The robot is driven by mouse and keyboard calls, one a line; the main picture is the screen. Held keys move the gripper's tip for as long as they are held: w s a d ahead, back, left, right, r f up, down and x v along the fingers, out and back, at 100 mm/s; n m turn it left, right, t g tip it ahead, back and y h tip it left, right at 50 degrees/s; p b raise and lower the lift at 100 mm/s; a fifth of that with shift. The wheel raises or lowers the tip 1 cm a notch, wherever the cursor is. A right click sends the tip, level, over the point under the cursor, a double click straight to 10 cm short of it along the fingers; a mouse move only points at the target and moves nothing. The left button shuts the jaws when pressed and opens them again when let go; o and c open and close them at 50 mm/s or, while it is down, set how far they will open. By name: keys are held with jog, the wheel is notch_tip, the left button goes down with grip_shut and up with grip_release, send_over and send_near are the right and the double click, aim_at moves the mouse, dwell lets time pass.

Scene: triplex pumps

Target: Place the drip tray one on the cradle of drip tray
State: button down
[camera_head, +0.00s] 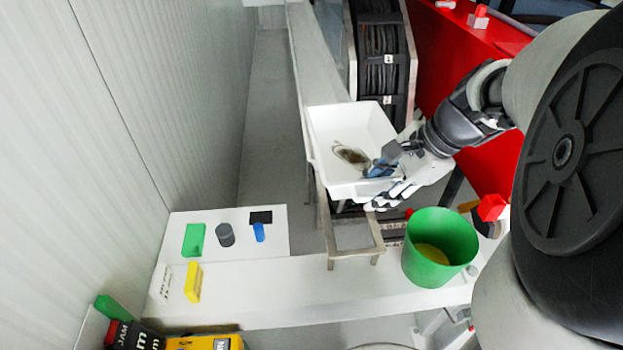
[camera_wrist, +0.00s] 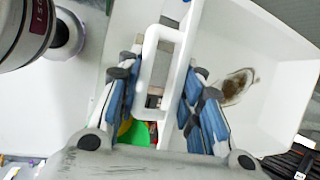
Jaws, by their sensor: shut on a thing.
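The drip tray (camera_head: 348,122) is a white, open box with a brown stain on its floor. In the wrist view the tray (camera_wrist: 262,45) lies to the right, and its white loop handle (camera_wrist: 150,60) stands between the blue-padded fingers. My gripper (camera_head: 382,182) is shut on this handle at the tray's near right side. The gripper (camera_wrist: 162,105) also shows in the wrist view. A metal frame (camera_head: 352,237), which looks like the cradle, stands just below the tray in the head view. The tray appears raised, and its underside is hidden.
A green bucket (camera_head: 437,235) with yellow inside stands right of the frame on the white bench (camera_head: 285,290). A white board (camera_head: 270,247) holds small green, grey and blue items. Dark hose coils (camera_head: 378,60) and a red panel (camera_head: 430,50) lie behind.

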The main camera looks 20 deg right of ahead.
notch_tip(320, 180, down, 19)
jog(key=b, duration=0.5)
jog(key=shift+d+f+m, duration=0.15)
jog(key=shift+f+m, duration=0.05)
jog(key=shift+m, duration=0.1)
jog(key=shift+f, duration=0.1)
jog(key=c, duration=1.6)
grip_release()
jog(key=shift+f, duration=0.1)
jog(key=o, duration=0.5)
